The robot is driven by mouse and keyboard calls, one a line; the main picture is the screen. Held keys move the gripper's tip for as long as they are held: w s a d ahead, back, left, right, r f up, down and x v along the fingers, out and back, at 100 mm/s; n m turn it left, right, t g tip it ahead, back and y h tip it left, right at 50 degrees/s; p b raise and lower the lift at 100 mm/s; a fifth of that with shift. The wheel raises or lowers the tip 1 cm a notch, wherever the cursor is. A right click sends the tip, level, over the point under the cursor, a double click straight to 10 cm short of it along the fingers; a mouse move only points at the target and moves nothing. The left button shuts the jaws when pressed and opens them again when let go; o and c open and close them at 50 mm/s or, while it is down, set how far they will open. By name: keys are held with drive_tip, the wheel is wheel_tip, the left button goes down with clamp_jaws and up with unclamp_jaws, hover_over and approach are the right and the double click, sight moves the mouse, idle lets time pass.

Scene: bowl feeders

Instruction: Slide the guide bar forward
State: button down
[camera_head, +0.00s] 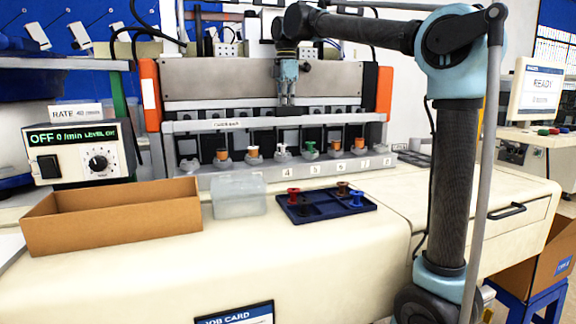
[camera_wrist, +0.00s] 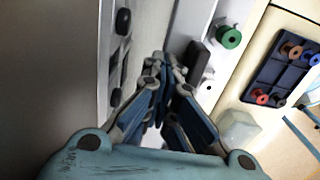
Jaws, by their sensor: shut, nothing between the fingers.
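The guide bar (camera_head: 205,125) is a long pale grey bar with a small label, running across the front of the bowl feeder machine, between its two orange-edged side posts. My gripper (camera_head: 287,102) points down at the middle of the bar, close behind or over its top edge; whether it touches cannot be told. In the wrist view my gripper's fingertips (camera_wrist: 163,62) are together with nothing between them. They are beside a pale strip that looks like the bar, with a dark-slotted panel on the other side.
Several spools, one green (camera_head: 310,149), stand on pegs below the bar. A blue tray (camera_head: 325,212) of spools, a clear box (camera_head: 238,195) and an open cardboard box (camera_head: 110,222) are on the table. A control box (camera_head: 82,153) reading OFF stands left.

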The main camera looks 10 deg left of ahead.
drive_tip(key=s+d, duration=0.4)
drive_tip(key=s, duration=0.3)
drive_tip(key=shift+d+f, duration=0.15)
idle(1.4)
drive_tip(key=shift+w, duration=0.1)
wheel_tip(320, 180, up, 9)
drive_tip(key=shift+w+a, duration=0.2)
drive_tip(key=shift+w, duration=0.05)
idle(0.9)
